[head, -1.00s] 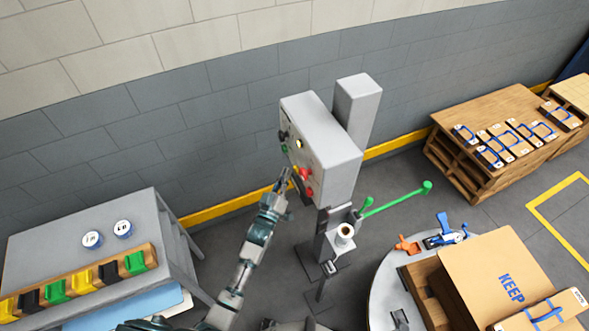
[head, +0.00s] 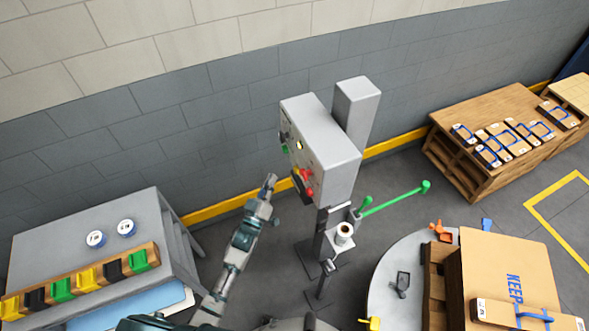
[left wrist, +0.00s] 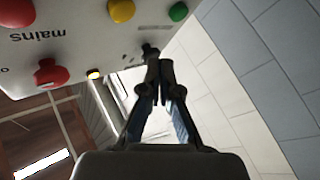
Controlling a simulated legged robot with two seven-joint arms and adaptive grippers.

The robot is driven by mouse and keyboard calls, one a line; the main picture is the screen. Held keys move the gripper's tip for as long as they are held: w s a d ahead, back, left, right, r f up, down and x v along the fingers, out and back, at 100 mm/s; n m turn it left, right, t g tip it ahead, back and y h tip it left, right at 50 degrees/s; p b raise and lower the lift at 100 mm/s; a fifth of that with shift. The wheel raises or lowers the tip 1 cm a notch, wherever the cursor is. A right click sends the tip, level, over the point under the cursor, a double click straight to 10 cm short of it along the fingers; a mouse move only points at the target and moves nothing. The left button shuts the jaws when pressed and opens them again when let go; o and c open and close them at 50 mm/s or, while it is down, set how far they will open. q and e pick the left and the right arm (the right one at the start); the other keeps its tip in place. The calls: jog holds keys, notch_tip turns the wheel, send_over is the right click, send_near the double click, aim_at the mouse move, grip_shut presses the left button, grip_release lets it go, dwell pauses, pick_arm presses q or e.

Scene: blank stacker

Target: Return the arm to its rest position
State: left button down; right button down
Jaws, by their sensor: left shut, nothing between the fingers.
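My left gripper (head: 270,184) is shut and empty in front of the grey control box (head: 325,140), a little to the left of its button face and apart from it in the head view. The left wrist view shows the closed fingertips (left wrist: 152,60) below the white panel (left wrist: 75,30). That panel has a large red knob (left wrist: 50,76), another red button, a yellow button (left wrist: 121,10), a green button (left wrist: 178,11), a small lit lamp (left wrist: 94,74) and the word "mains". My right gripper is not in view.
A grey table (head: 75,225) at left holds colored bins and two round tins (head: 96,239). A green lever (head: 395,198) sticks out right of the box's post. Packed pallets (head: 485,145) stand behind.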

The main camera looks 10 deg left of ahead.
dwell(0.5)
pick_arm(q)
jog(key=s+a+f+m+g+y, duration=0.1)
jog(key=s+f+g, duration=0.3)
jog(key=f, duration=0.9)
jog(key=s+a+f+g+y+b, duration=0.1)
jog(key=s+f+g, duration=0.35)
jog(key=f, duration=0.85)
jog(key=s+a+f+m+g+y, duration=0.15)
jog(key=s+f, duration=0.45)
jog(key=f, duration=0.7)
jog(key=s+a+f+m+g, duration=0.1)
jog(key=s+f+g, duration=0.2)
jog(key=s, duration=0.9)
jog(key=s+a+f+m+g+y+b, duration=0.1)
jog(key=s+f+g, duration=0.2)
jog(key=s+f, duration=0.7)
jog(key=s+a+f+m+g, duration=0.1)
jog(key=s+f+g, duration=0.2)
jog(key=s, duration=1.1)
notch_tip(320, 180, down, 4)
jog(key=shift+s+a+r+g, duration=0.1)
jog(key=shift+s+a+g, duration=0.1)
jog(key=shift+s+g, duration=0.2)
jog(key=shift+w, duration=0.1)
